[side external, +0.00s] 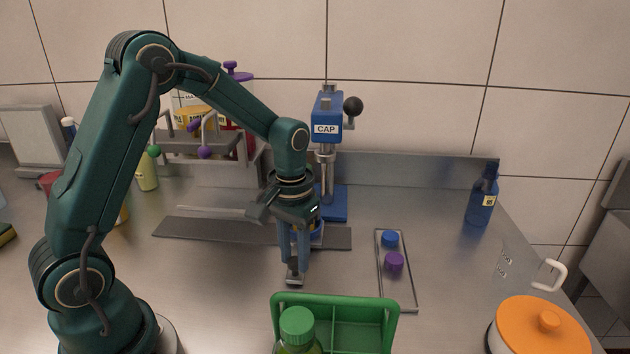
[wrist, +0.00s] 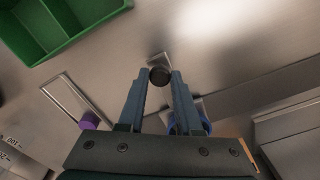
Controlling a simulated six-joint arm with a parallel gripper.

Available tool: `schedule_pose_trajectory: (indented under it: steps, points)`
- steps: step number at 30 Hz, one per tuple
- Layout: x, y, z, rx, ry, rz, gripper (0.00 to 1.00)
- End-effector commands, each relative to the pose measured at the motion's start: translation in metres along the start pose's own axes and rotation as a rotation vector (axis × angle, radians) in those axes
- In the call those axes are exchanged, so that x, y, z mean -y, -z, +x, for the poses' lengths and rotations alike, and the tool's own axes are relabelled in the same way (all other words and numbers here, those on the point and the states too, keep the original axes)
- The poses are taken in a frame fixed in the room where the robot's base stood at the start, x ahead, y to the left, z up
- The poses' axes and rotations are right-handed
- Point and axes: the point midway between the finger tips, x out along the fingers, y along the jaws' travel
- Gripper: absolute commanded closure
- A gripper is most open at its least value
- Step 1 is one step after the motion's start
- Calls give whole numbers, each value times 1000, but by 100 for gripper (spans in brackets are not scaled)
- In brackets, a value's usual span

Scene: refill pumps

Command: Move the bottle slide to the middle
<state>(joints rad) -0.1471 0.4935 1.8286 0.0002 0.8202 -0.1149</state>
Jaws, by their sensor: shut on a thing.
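The bottle slide shows as a blue round holder (side external: 318,230) on a dark grey track (side external: 195,231), right of the track's middle and in front of the cap press. My gripper hides part of it. The blue holder also shows beside my right finger in the wrist view (wrist: 192,124). A metal tab with a dark round knob (wrist: 160,76) projects from the slide's front side. My gripper (side external: 294,268) points down, with its fingertips shut on the knob; it also shows in the wrist view (wrist: 160,73). The join between knob and holder is partly hidden.
The blue cap press (side external: 327,106) stands behind the track's right part. A wire rack (side external: 379,268) with a blue cap (side external: 390,239) and a purple cap (side external: 394,262) lies right. A green crate (side external: 365,301) stands in front. The track's left part looks clear.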

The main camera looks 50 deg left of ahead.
Motion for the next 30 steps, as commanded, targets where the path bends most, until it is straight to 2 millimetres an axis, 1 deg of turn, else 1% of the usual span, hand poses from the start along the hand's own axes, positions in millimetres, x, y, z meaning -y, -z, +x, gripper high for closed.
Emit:
schedule_pose_trajectory:
  steps: [3, 6, 14, 24, 30]
  points:
    - [8, -4, -1, -2, 0, -3, 100]
    - [13, -7, -1, -2, 0, -2, 100]
    - [20, -11, -1, -3, 0, -1, 100]
    - [43, -24, -1, -3, 0, -3, 100]
    - [53, -30, -1, -5, 0, -2, 100]
